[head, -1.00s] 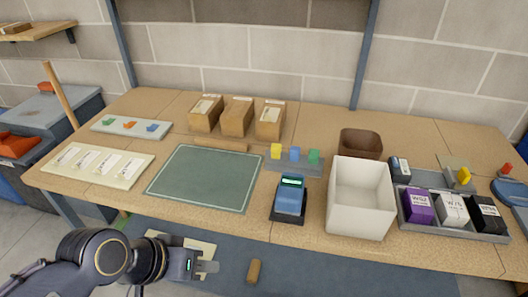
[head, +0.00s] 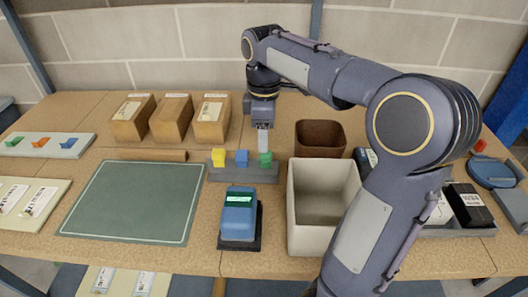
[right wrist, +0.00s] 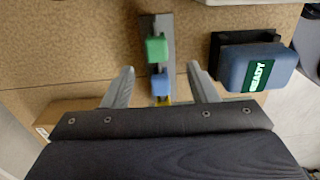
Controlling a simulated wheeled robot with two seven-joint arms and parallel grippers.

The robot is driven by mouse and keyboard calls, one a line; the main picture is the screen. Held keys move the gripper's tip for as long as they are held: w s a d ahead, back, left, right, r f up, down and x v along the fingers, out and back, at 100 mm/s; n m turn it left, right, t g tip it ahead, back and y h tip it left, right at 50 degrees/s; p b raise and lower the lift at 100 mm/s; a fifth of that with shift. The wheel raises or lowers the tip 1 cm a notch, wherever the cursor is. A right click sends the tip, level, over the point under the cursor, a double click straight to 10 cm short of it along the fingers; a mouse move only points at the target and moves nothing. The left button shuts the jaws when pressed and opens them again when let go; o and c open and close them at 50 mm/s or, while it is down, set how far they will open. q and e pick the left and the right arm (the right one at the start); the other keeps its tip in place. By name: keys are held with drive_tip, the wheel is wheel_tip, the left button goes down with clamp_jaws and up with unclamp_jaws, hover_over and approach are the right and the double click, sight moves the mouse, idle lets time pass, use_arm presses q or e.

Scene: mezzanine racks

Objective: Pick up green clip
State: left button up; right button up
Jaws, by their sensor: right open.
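A green clip (head: 265,159) sits at the right end of a grey rail (head: 231,174), beside a blue clip (head: 242,157) and a yellow clip (head: 218,157). My right gripper (head: 263,150) points down just over the green clip in the head view. In the right wrist view its open, empty fingers (right wrist: 160,70) straddle the line of the rail, with the green clip (right wrist: 157,50) ahead of the tips and the blue clip (right wrist: 160,84) between the fingers. Neither finger visibly touches a clip. My left gripper is out of view.
A blue device (head: 238,216) reading READY stands in front of the rail. A pale bin (head: 307,226) and brown bin (head: 319,138) are to the right. Cardboard boxes (head: 172,120) stand behind. A green mat (head: 130,202) lies left. A tray (head: 72,149) at far left holds small coloured pieces.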

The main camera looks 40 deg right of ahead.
sight(266, 155)
drive_tip(key=f, duration=0.7)
drive_tip(key=shift+d+f+b, duration=0.2)
drive_tip(key=shift+d+b, duration=0.05)
drive_tip(key=shift+b, duration=0.15)
drive_tip(key=c, duration=1)
drive_tip(key=shift+r, duration=0.1)
drive_tip(key=shift+c, duration=0.2)
